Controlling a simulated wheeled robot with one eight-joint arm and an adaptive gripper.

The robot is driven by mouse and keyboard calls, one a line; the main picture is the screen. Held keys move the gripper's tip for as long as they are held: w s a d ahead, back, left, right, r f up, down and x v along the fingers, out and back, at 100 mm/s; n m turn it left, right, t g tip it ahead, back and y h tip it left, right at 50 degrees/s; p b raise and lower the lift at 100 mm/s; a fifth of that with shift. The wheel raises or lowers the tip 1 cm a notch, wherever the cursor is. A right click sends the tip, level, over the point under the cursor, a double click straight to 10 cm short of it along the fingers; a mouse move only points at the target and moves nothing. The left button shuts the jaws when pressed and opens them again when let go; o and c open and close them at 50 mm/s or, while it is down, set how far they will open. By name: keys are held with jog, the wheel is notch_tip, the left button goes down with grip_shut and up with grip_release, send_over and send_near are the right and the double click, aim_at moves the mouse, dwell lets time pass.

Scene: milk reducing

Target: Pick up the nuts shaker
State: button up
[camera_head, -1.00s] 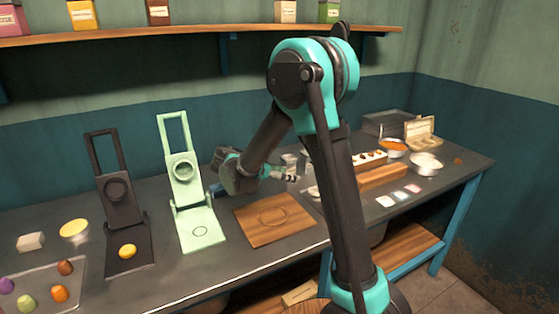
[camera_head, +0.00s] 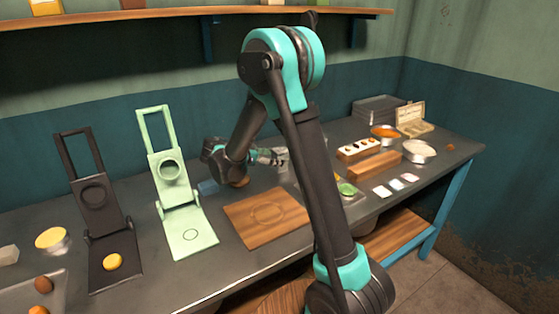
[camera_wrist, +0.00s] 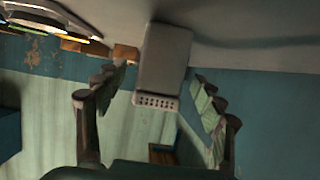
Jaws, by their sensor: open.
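A grey shaker (camera_wrist: 163,62) with a perforated end shows in the wrist view, where the picture is turned over. No label can be read on it. My gripper (camera_wrist: 160,88) is open, with one finger on each side of the shaker in the picture and a visible gap to both. I cannot tell how deep the shaker sits between the fingers. In the head view my gripper (camera_head: 264,156) is over the back of the counter, beyond the wooden board (camera_head: 240,214). There the shaker is small and hard to make out by the fingertips.
A green press (camera_head: 190,232) and a dark press (camera_head: 112,278) stand left of the board. A row of small containers in a wooden rack (camera_head: 360,150), a wooden block (camera_head: 375,167) and metal bowls (camera_head: 419,158) are to the right. A wall shelf (camera_head: 110,20) hangs above.

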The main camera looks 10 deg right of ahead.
jog(key=x, duration=0.2)
jog(key=shift+w+d+f, duration=0.1)
jog(key=shift+w+d, duration=0.05)
jog(key=shift+d, duration=0.05)
jog(key=shift+c, duration=0.3)
jog(key=c, duration=1.3)
jog(key=shift+c, duration=0.2)
